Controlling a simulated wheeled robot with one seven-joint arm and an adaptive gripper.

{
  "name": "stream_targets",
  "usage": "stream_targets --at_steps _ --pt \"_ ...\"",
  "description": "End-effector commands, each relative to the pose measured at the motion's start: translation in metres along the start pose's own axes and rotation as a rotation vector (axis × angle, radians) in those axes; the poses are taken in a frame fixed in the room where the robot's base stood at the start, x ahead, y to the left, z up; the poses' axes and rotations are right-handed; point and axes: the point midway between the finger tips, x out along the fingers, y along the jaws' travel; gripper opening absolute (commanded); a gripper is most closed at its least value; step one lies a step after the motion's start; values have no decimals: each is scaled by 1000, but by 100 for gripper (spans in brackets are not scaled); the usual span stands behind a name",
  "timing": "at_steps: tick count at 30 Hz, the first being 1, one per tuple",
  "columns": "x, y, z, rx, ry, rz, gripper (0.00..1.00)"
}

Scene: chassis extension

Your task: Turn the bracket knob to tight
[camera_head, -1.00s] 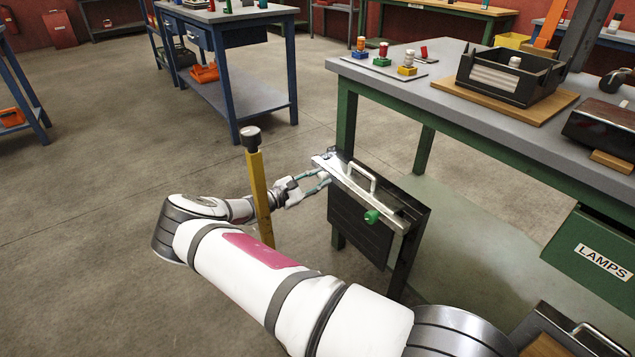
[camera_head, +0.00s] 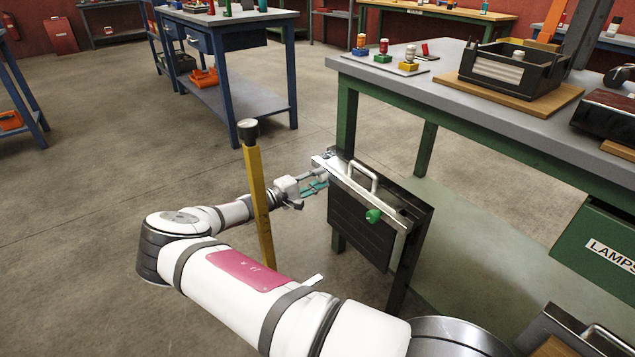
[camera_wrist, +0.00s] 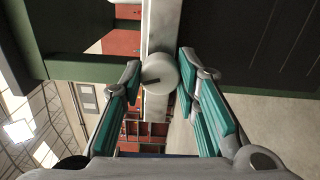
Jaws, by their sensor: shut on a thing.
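The bracket is a pale metal bar (camera_head: 365,190) across the top of a dark panel (camera_head: 360,228) with a silver handle (camera_head: 362,177). A green knob (camera_head: 373,215) sits near the bar's right end. My gripper (camera_head: 320,181) is at the bar's left end. In the wrist view, the teal fingers of my gripper (camera_wrist: 160,69) are on either side of a round pale knob (camera_wrist: 160,76) and are shut on it. A short dark mark shows on its face, lying nearly level in that view. In the head view this knob is mostly hidden by the gripper.
A yellow post (camera_head: 258,200) with a dark cap stands close beside my forearm. A green-legged workbench (camera_head: 470,105) stands behind and right of the panel, with a black tray (camera_head: 505,75) on it. Floor at left is open.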

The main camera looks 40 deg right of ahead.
Motion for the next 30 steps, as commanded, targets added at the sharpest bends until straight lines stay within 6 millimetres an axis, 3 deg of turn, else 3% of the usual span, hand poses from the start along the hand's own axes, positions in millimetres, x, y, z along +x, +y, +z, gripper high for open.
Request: stream_targets --at_steps 12,27,28,30 --pt "-1 -2 1 155 -2 -1 1" --pt "-1 -2 2 169 -3 -2 1" --pt "-1 -2 2 169 -3 -2 36" --pt "-1 -2 1 169 -3 -2 49"
